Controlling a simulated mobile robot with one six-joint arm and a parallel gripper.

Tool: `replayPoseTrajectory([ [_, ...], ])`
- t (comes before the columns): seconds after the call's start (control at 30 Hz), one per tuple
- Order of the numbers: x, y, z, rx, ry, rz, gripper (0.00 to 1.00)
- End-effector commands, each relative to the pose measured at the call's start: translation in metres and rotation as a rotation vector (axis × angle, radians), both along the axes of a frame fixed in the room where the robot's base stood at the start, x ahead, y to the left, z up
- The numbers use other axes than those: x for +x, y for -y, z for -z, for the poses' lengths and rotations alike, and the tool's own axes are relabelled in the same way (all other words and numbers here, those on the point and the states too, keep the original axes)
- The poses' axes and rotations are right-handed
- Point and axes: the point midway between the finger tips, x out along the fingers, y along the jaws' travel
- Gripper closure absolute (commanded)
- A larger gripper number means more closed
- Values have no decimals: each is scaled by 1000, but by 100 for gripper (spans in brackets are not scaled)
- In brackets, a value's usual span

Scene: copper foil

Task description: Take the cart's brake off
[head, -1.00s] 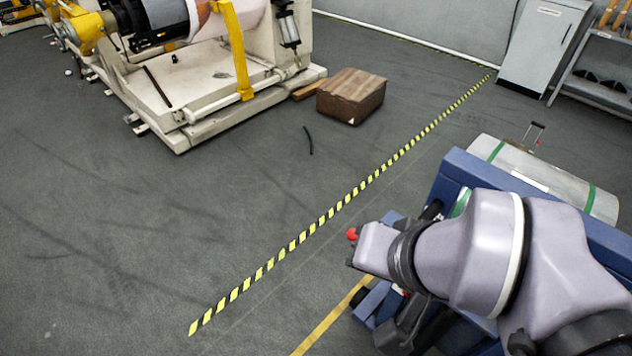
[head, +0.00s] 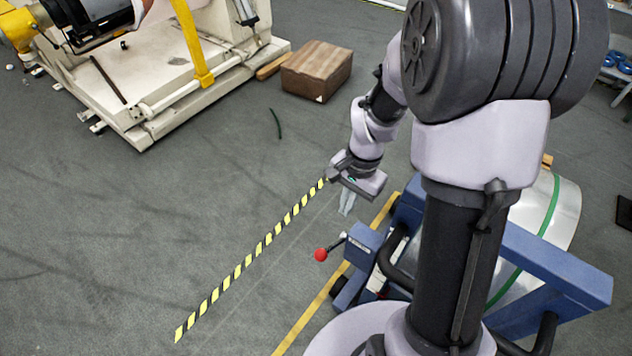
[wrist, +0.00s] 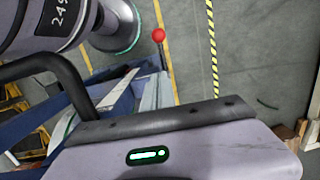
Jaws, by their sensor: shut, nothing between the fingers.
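The cart (head: 555,262) is blue, at the lower right of the head view, and carries a large silver coil (head: 562,205). Its brake lever ends in a red knob (head: 321,254) that sticks out to the left from a blue housing. The knob also shows in the wrist view (wrist: 158,35), top centre, on a dark stem. My gripper (head: 346,203) is shut and empty. Its grey fingers point down, above and to the right of the knob in the head view, apart from it. The fingers also show in the wrist view (wrist: 150,92).
A yellow floor line (head: 312,312) runs beside the cart, and a yellow-black striped line (head: 250,258) lies farther left. A brown box (head: 316,70) and a cream machine (head: 165,80) stand at the back left. The floor to the left is clear.

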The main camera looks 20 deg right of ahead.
Motion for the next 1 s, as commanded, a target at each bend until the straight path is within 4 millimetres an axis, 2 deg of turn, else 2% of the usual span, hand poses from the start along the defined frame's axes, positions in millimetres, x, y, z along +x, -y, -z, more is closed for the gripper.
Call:
replayPoseTrajectory([
  [0.37, 0, 0, 6, 1, -5, 3, 100],
  [0.47, -1, -2, 20, 1, -5, 3, 100],
  [0.83, -4, -13, 102, 1, -7, 2, 100],
  [1.0, -12, -32, 118, 1, -4, 0, 100],
])
